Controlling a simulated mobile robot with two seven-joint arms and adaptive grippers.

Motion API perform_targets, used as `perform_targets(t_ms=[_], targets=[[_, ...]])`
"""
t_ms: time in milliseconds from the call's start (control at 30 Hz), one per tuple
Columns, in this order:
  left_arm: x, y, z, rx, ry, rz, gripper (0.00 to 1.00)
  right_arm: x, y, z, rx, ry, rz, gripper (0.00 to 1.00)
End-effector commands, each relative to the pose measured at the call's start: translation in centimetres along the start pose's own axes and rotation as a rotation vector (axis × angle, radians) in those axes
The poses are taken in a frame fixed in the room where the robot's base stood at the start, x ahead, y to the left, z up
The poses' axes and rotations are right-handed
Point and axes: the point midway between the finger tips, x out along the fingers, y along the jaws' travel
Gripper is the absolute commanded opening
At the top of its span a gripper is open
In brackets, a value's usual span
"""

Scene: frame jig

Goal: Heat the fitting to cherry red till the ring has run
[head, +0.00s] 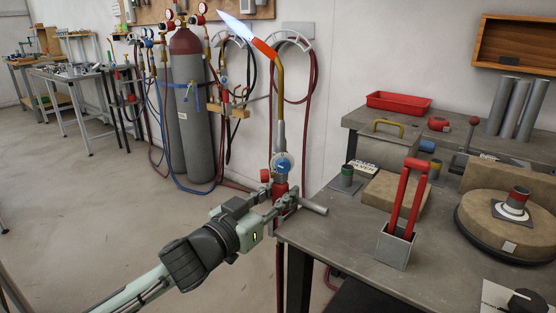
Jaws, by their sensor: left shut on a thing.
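My left gripper (283,205) is shut on the torch (279,125) and holds it upright left of the bench. The torch has a red and blue valve body and a brass neck, with an orange-red tip. A pale blue-white flame (236,26) burns from the tip, pointing up and left, away from the fitting. The fitting (518,196) stands on a round tan block at the right of the bench. It looks dark with a dull red upper part, and a pale band surrounds its foot. I cannot make out the ring separately. My right gripper is not in view.
Grey gas cylinders (191,110) with hoses stand at the wall behind. The floor at left is clear.

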Motion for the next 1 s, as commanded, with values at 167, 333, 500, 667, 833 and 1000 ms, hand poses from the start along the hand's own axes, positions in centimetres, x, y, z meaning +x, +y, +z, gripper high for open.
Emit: perform_targets(t_ms=[167,333,500,667,833,1000], targets=[[0.0,0.0,-0.7,0.002,0.008,0.002,0.0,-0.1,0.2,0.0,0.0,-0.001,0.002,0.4],[0.0,0.0,-1.6,0.002,0.007,0.001,0.0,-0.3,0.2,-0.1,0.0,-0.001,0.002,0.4],[0.0,0.0,-2.6,0.002,0.008,0.001,0.0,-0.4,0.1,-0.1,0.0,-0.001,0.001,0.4],[0.0,0.0,-3.4,0.002,0.007,0.001,0.0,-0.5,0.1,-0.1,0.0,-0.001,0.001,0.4],[0.0,0.0,-4.4,0.003,0.009,0.001,0.0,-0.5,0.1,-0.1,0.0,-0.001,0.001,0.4],[0.0,0.0,-5.3,0.002,0.008,0.001,0.0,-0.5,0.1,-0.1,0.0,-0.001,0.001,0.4]])
